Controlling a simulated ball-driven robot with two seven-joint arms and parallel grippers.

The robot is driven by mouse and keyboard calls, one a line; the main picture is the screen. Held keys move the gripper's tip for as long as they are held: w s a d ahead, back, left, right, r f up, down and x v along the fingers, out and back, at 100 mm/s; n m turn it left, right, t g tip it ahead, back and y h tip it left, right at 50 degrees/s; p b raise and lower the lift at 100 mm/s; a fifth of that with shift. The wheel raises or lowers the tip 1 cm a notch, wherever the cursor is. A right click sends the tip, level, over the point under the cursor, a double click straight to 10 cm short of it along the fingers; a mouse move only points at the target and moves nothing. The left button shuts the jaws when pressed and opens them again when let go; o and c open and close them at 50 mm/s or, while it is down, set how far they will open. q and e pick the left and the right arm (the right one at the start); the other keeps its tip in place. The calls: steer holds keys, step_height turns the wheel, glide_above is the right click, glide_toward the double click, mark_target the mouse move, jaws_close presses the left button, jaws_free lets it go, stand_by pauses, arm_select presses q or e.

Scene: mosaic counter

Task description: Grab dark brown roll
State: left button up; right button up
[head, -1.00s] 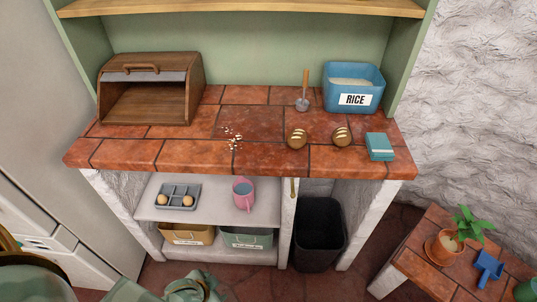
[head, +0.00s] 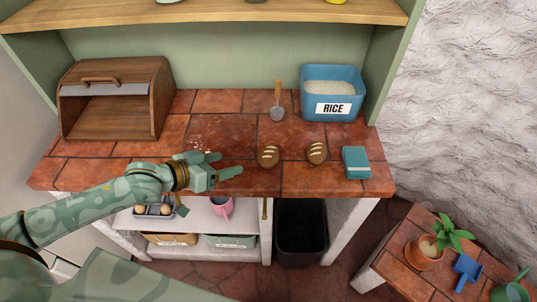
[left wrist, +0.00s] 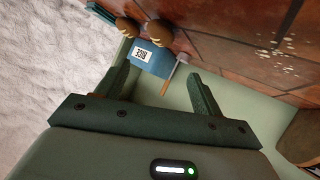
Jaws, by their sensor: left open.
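Two brown rolls with pale score marks lie side by side on the red tiled counter (head: 150,150). The left roll (head: 268,156) and the right roll (head: 317,152) look much alike; I cannot surely tell which is darker. Both show at the top of the left wrist view, the left one (left wrist: 159,31) nearer the crumbs and the right one (left wrist: 128,27) nearer the wall. My left gripper (head: 228,165) is open and empty, left of the left roll and apart from it. Its spread fingers show in the left wrist view (left wrist: 160,76). My right gripper is out of view.
Crumbs (head: 201,149) lie behind my left gripper. A wooden bread box (head: 115,115) stands at the counter's left. A scoop (head: 277,110) and a blue rice bin (head: 331,84) stand behind the rolls. A teal box (head: 356,162) sits right of them. A shelf (head: 210,18) hangs above.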

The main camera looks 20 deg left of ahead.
mark_target(262, 157)
arm_select(q)
steer(key=b+x, duration=0.2)
steer(key=x, duration=0.8)
steer(key=b+x, duration=0.1)
steer(key=x, duration=0.1)
steer(key=b+x, duration=0.1)
steer(key=x, duration=0.2)
steer(key=shift+d+f, duration=0.1)
steer(key=shift+f, duration=0.3)
steer(key=c, duration=0.8)
